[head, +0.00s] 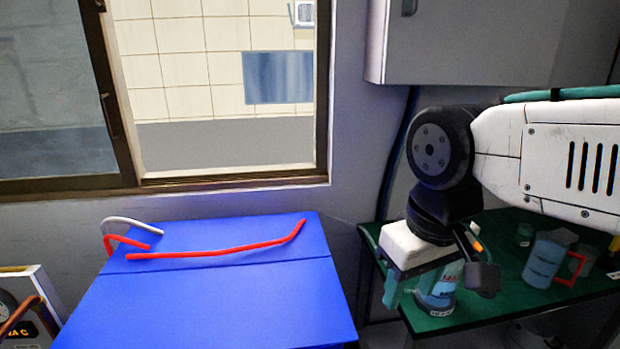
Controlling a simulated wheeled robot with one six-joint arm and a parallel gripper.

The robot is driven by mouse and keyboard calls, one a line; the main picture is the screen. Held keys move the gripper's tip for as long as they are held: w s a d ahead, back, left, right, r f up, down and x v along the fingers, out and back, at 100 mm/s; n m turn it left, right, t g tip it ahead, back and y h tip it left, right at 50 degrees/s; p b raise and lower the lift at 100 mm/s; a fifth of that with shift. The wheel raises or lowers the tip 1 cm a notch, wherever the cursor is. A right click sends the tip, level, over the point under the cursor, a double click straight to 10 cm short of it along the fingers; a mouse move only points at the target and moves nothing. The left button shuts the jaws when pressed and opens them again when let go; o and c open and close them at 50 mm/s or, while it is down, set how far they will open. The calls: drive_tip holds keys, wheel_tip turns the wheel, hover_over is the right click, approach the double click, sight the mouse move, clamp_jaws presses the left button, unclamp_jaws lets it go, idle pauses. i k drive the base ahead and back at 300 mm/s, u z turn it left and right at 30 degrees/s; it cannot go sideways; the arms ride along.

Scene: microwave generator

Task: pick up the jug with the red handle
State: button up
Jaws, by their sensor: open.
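The jug (543,262) is blue-grey with a red handle on its right side. It stands upright on the green table at the right. My gripper (441,282) hangs at the end of my arm, to the left of the jug and apart from it. It is open, with a dark finger on its right side. It is not touching the jug. A labelled blue-grey container (437,297) shows behind and below the gripper, partly hidden by it.
The green table (505,309) also holds a small green cup (524,234) behind the jug and a dim object right of its handle. A blue box (215,300) with red and white tubes stands left. A grey cabinet (470,40) hangs above.

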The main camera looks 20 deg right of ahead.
sight(548, 251)
drive_tip(key=z, duration=1.8)
